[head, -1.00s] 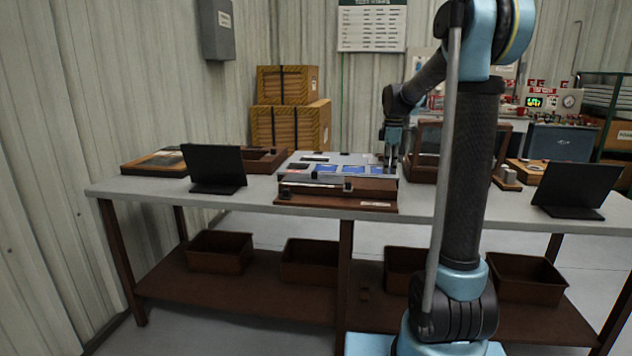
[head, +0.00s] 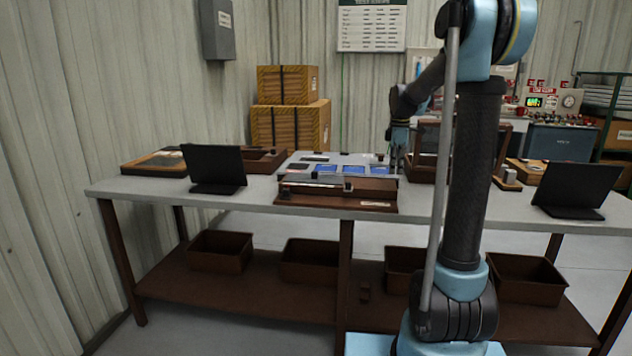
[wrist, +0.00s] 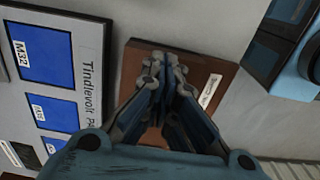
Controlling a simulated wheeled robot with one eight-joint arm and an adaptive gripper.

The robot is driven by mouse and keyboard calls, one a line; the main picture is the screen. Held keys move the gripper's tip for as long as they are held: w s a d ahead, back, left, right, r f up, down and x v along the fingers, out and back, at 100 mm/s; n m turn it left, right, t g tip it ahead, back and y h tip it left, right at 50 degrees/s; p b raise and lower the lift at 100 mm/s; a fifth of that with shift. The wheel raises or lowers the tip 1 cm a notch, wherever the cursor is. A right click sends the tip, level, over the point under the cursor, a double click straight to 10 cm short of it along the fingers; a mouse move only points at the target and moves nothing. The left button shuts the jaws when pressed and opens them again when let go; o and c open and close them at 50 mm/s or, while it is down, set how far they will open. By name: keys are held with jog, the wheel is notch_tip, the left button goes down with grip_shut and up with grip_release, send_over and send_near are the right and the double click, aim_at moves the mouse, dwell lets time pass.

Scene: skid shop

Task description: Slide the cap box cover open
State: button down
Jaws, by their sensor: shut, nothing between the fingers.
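A low brown box (head: 340,197) with a small pale label sits at the front middle of the table. I cannot tell for sure which part is the cap box cover. A light grey panel (head: 348,160) with blue squares lies behind it; it also shows in the wrist view (wrist: 92,55), lettered "Tindlevolt". My gripper (head: 395,166) is at the panel's right end. In the wrist view my gripper (wrist: 163,68) is shut and empty over a brown surface (wrist: 213,75) with a small label. Whether the tips touch it is unclear, and the fingers hide its middle.
A black tablet (head: 214,167) stands left of the panel and another black tablet (head: 577,188) stands at the right. A brown framed case (head: 424,170) stands close to my gripper's right. Several brown bins sit on the lower shelf (head: 265,294).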

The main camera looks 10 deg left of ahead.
jog(key=shift+d, duration=1.15)
jog(key=shift+a, duration=0.4)
notch_tip(320, 180, up, 8)
dwell(0.7)
jog(key=shift+s, duration=0.1)
